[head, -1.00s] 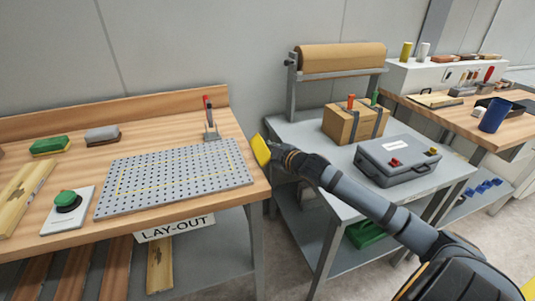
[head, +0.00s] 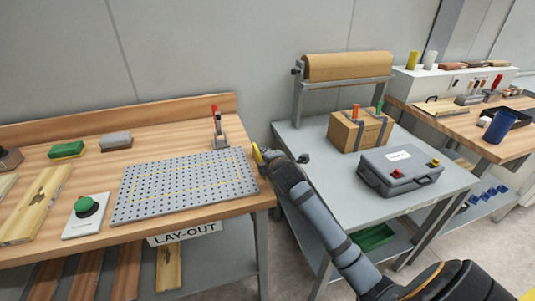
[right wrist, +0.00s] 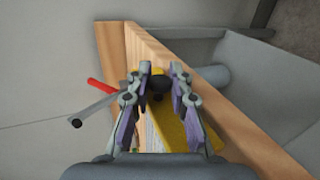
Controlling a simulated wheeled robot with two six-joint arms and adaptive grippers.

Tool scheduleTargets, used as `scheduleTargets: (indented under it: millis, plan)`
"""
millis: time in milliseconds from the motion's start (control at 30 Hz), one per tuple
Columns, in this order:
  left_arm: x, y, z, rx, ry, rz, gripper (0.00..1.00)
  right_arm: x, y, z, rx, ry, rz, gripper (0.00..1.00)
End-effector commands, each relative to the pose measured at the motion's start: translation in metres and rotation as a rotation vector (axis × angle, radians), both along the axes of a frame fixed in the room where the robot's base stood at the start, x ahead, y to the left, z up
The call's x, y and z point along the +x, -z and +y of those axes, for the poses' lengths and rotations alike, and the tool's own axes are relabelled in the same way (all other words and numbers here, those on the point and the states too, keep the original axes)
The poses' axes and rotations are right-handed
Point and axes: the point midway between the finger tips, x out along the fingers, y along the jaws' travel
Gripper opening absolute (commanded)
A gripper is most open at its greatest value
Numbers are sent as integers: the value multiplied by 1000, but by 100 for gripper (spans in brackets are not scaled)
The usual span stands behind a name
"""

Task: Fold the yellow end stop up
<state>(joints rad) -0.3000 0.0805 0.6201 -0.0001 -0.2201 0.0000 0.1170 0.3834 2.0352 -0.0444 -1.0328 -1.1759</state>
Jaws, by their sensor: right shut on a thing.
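The yellow end stop (head: 257,154) is at the right end of the lay-out bench, beside the perforated grey plate (head: 185,190). In the head view it shows as a narrow upright sliver. In the right wrist view the yellow end stop (right wrist: 172,125) runs down between my fingers, with a dark knob at its top. My right gripper (head: 264,158) reaches the bench edge from the right. In the wrist view the right gripper (right wrist: 160,78) has its fingers closed on the end stop, partly hiding it. My left gripper is not in view.
A red-handled toggle clamp (head: 218,130) stands behind the plate. A green button (head: 87,206) is at the plate's left. A grey case (head: 400,171) and a cardboard box (head: 358,132) stand on the grey table to the right. A gap separates the two tables.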

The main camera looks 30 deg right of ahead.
Motion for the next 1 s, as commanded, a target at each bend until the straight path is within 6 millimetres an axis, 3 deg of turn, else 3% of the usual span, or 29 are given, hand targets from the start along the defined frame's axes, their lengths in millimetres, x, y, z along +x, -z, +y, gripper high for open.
scheduleTargets:
  millis: [633,667,733,1000]
  plan:
    - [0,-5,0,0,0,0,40,0,0,3,-45,-2,11,0]
    - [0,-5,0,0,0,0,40,0,0,3,-45,-2,11,21]
    - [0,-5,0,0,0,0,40,1,0,3,-45,-2,11,30]
    - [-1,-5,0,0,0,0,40,0,0,2,-46,-1,11,30]
